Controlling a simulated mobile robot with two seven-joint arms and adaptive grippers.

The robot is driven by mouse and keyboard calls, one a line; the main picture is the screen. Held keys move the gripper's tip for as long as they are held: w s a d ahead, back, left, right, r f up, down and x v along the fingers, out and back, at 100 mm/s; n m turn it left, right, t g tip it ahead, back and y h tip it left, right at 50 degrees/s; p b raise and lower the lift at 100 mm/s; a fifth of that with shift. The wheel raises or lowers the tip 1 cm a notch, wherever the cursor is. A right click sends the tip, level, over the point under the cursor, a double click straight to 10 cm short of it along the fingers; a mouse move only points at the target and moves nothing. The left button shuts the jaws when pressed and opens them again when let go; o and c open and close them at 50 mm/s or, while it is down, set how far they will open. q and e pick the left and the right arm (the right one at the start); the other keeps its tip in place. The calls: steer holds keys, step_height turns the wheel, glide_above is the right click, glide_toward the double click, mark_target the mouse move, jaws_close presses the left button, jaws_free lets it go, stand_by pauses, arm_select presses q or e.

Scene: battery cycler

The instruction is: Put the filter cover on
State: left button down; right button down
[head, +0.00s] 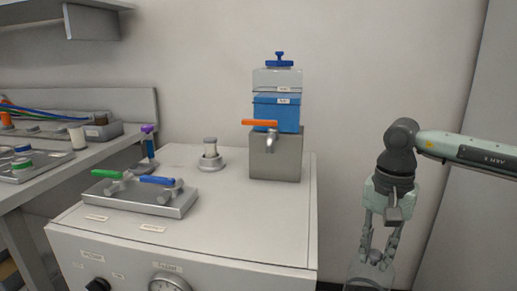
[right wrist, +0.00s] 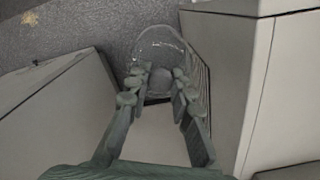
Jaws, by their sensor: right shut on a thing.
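My right gripper (head: 378,258) is to the right of the cabinet, low in the head view, pointing down. It is shut on a clear, see-through cup-like piece, probably the filter cover (head: 368,284), whose lower part is cut off by the frame edge. In the right wrist view the clear cover (right wrist: 155,45) sits between the fingertips (right wrist: 160,82). A short metal cylinder on a round flange (head: 210,154) stands upright on the cabinet top; I cannot tell if it is the filter. My left gripper is not in view.
The white cabinet top (head: 235,225) has free room at its front right. A grey block (head: 287,158) carries a blue box and clear tank (head: 277,80), with an orange-handled tap. A tray with green and blue valve handles (head: 140,198) lies at left. A side bench (head: 95,150) stands further left.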

mark_target(354, 289)
steer(key=s+f+n, duration=0.1)
steer(key=f+n, duration=0.1)
steer(key=s+a+f+n, duration=0.1)
steer(key=f+n, duration=0.1)
steer(key=s+f+n, duration=0.1)
steer(key=f+n, duration=0.1)
steer(key=shift+s+a+f+n, duration=0.1)
steer(key=shift+a+f+n, duration=0.05)
steer(key=shift+n, duration=0.25)
steer(key=shift+a+n, duration=0.3)
steer(key=shift+a, duration=1.3)
